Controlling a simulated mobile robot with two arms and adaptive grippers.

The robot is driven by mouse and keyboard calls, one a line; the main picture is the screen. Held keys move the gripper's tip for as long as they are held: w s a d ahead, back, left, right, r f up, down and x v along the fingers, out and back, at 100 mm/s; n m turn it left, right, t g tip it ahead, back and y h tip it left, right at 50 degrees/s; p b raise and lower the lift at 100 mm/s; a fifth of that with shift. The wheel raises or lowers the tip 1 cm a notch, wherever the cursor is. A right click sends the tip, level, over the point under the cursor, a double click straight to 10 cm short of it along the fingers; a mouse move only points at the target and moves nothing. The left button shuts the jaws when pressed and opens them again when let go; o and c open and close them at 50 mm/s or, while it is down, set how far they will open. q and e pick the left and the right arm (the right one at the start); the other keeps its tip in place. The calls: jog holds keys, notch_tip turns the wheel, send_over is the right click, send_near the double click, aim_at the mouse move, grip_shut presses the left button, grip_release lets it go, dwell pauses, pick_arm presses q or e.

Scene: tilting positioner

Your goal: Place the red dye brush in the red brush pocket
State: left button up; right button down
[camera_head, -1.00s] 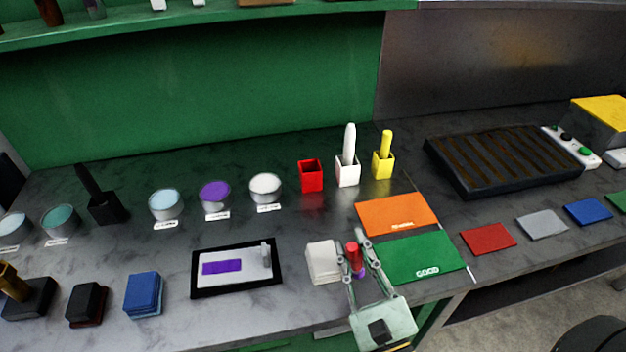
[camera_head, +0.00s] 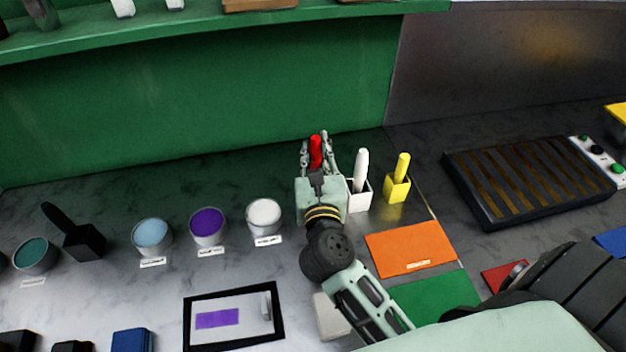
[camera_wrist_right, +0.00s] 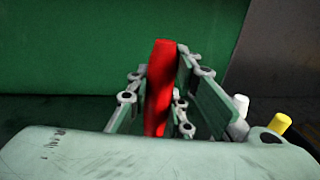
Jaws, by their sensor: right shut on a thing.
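The red dye brush (camera_head: 316,150) is upright between the fingers of my right gripper (camera_head: 317,145), which is shut on it. It also shows in the right wrist view (camera_wrist_right: 160,88), leaning slightly. The gripper is at the back of the table, left of the white brush pocket. The red brush pocket is hidden behind my gripper and hand, so I cannot tell whether the brush's lower end is inside it. My left gripper is not in view.
A white pocket (camera_head: 357,197) with a white brush and a yellow pocket (camera_head: 397,190) with a yellow brush stand close to the right. A white dye cup (camera_head: 264,216) and a purple dye cup (camera_head: 207,226) stand to the left. A green wall (camera_head: 180,120) rises behind.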

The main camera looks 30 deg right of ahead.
notch_tip(320, 180, down, 2)
jog(key=shift+s, duration=0.1)
notch_tip(320, 180, down, 4)
jog(key=shift+r+b, duration=0.1)
jog(key=shift+b, duration=0.3)
jog(key=c, duration=1.6)
grip_release()
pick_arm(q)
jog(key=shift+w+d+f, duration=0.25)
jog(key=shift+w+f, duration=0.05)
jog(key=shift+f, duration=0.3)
